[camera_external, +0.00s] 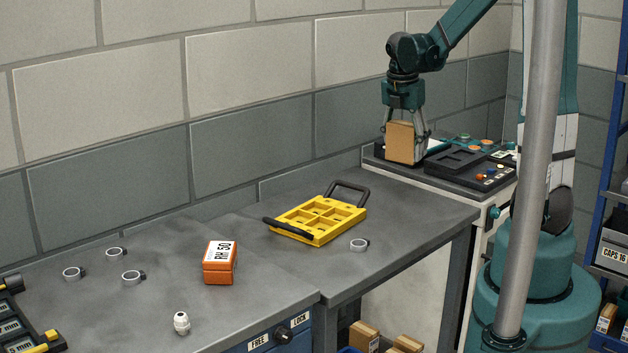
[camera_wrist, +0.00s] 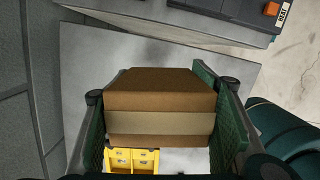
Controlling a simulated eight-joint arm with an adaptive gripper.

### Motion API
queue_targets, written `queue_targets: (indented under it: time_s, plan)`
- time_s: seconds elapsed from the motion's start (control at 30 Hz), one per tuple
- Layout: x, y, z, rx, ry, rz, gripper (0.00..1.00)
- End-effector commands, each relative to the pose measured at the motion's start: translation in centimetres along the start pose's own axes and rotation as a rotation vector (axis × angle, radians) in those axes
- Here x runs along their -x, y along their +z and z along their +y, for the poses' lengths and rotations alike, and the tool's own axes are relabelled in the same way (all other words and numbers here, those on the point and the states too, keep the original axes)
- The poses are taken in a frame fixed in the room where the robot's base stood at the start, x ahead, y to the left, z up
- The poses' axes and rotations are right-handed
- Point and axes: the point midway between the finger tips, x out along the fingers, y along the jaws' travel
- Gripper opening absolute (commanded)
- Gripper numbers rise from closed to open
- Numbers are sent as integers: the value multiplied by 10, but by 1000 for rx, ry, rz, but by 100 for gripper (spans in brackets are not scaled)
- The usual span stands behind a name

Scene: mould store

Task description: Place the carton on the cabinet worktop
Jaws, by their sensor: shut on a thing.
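The carton (camera_external: 400,142) is a brown cardboard box with a paler band, seen in the wrist view (camera_wrist: 160,122). My gripper (camera_external: 404,150) points down and is shut on it, one finger on each side. The carton hangs upright by the near left corner of the white-sided unit (camera_external: 477,263); I cannot tell whether its underside touches anything. A worktop (camera_external: 270,300) over a blue cabinet front marked FREE and LOCK is at the lower left and middle, well left of the gripper.
A yellow tray (camera_external: 318,217) with black handles and a grey ring (camera_external: 359,245) lie on the middle bench. An orange box (camera_external: 220,262), a white fitting (camera_external: 181,322) and several rings stand on the left worktop. A grey pole (camera_external: 527,180) stands in front.

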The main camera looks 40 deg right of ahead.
Motion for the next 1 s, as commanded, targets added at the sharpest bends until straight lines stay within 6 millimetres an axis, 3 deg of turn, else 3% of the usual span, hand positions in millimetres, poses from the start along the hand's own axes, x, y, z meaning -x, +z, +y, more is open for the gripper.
queue_targets:
  time_s: [0.27, 0.47, 0.67, 1.0]
  plan:
    - [1, -2, 3, 6, 1, 0, 38]
    - [6, -11, 16, 41, 6, 0, 38]
    - [14, -31, 43, 111, 17, 1, 38]
    - [31, -85, 100, 272, 41, 2, 38]
